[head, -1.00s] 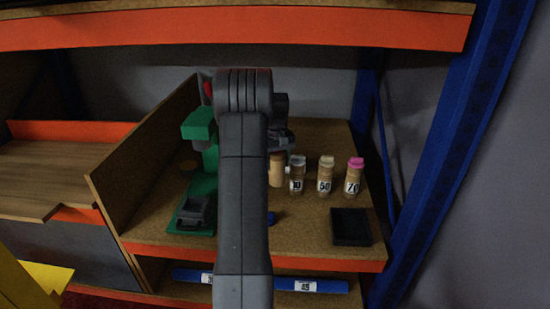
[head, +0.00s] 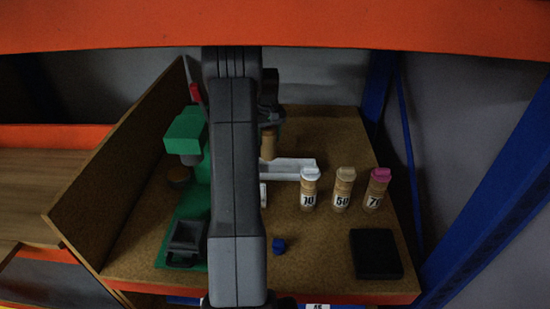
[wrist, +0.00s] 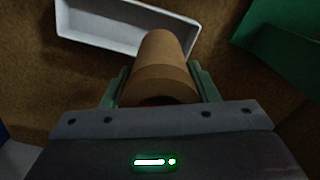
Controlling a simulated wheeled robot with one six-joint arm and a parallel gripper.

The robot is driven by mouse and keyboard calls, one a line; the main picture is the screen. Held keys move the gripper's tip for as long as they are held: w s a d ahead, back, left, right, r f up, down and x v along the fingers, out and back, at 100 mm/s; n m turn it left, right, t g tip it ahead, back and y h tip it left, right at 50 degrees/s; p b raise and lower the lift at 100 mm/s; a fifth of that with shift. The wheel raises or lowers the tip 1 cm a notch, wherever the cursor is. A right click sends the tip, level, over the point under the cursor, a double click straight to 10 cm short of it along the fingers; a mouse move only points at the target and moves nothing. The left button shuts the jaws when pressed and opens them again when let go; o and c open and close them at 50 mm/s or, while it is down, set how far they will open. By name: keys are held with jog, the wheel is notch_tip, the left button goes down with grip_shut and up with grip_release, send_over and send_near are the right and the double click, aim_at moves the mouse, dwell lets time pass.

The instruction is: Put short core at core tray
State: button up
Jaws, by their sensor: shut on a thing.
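My gripper (head: 269,121) is shut on the short core (head: 268,146), a plain brown cylinder, and holds it at the back of the shelf. In the wrist view, my gripper (wrist: 159,84) has a green finger on each side of the core (wrist: 163,60). The core tray (head: 296,169) is white and shallow, partly hidden by my arm. In the wrist view the tray (wrist: 88,22) lies beyond the core, which overlaps its near edge in the picture. The visible part of the tray is empty. The gap between core and tray cannot be told.
Bottles marked 10 (head: 309,191), 50 (head: 342,191) and 70 (head: 376,191) stand right of the tray. A green machine (head: 188,217) is left of my arm. An orange beam (head: 300,24) crosses above.

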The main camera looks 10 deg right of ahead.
aim_at(269, 153)
notch_tip(269, 153, down, 7)
jog(key=shift+f+p, duration=0.2)
jog(key=shift+p, duration=0.5)
jog(key=shift+f, duration=0.2)
jog(key=o, duration=1.1)
notch_tip(269, 153, up, 12)
jog(key=shift+r+b, duration=0.2)
jog(key=shift+b, duration=0.8)
jog(key=shift+f, duration=0.1)
